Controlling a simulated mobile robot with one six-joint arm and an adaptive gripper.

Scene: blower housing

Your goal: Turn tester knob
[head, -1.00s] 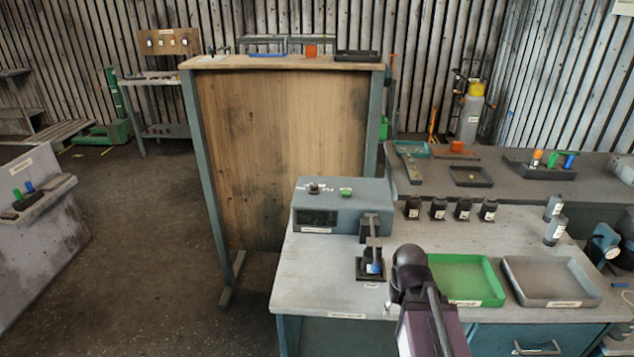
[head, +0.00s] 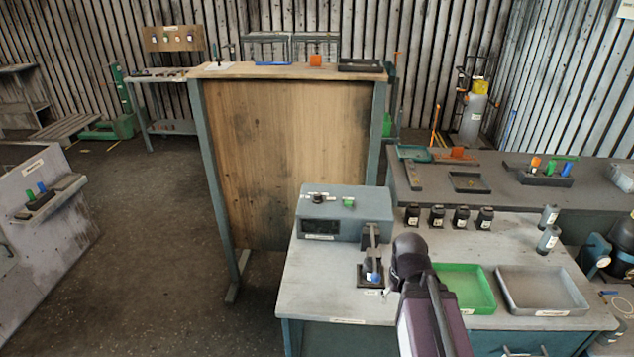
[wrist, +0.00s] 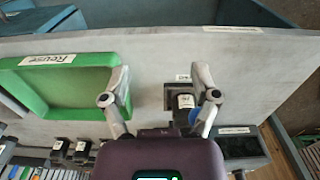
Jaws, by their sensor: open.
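The tester (head: 345,222) is a blue-grey box at the back left of the workbench, with a dark display on its front. Its small black knob (head: 317,198) sits on top at the left, beside a green button (head: 348,202). A black fixture (head: 371,270) with a blue part stands in front of the tester's right end. In the wrist view my gripper (wrist: 163,75) is open and empty above the bench, its fingers wide apart. The fixture (wrist: 185,101) shows near the right finger. The tester (wrist: 238,145) is partly visible at lower right; its knob cannot be made out there.
A green tray (head: 490,290) and a grey tray (head: 588,304) lie to the right of my arm. Several dark labelled parts (head: 437,217) stand along the bench's back. A tall wooden panel (head: 285,165) stands behind the tester. The bench's front left surface (head: 320,285) is clear.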

